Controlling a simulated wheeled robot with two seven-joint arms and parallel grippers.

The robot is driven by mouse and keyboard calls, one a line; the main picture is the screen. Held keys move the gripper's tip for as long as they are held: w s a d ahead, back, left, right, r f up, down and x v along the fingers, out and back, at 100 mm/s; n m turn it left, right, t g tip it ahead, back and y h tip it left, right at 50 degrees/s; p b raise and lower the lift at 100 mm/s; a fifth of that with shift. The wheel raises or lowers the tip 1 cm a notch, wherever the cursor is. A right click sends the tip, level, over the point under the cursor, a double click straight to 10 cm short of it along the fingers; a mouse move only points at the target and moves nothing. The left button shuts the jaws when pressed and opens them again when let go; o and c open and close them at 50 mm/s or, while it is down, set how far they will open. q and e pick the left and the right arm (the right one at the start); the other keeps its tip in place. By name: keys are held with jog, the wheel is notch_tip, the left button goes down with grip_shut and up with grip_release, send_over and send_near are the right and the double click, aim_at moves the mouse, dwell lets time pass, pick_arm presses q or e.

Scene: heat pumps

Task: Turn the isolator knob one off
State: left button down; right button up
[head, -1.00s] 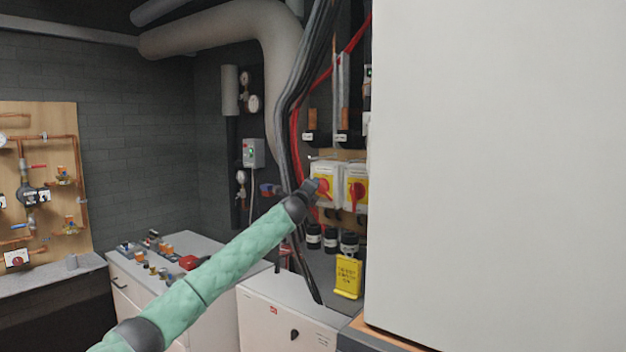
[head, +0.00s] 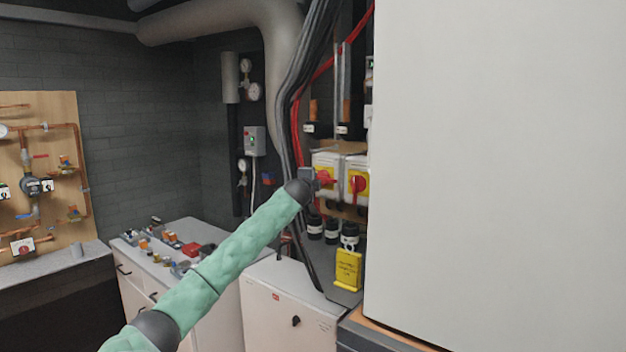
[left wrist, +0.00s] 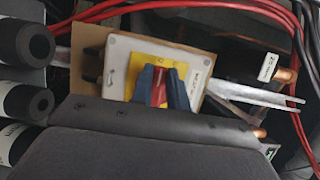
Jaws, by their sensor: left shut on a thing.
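Two pale isolator boxes with yellow plates and red knobs are side by side on the wall. My left gripper (head: 318,178) is at the left isolator box (head: 327,161), shut on its red knob (head: 327,179). The left wrist view shows this red knob (left wrist: 159,86) between the two dark blue fingers (left wrist: 160,88), in front of the yellow plate (left wrist: 143,55). The fingers hide part of the knob and its markings. The right isolator's red knob (head: 359,185) is untouched, its handle pointing down. My right gripper is not in view.
A large pale panel (head: 490,160) fills the right side, close to the right isolator. Black cables (head: 290,110) run down left of the boxes. A white cabinet (head: 285,305) stands lower down.

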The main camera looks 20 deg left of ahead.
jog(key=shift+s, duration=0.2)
pick_arm(q)
jog(key=c, duration=1.4)
grip_release()
jog(key=shift+a+f, duration=0.1)
jog(key=shift+o, duration=0.2)
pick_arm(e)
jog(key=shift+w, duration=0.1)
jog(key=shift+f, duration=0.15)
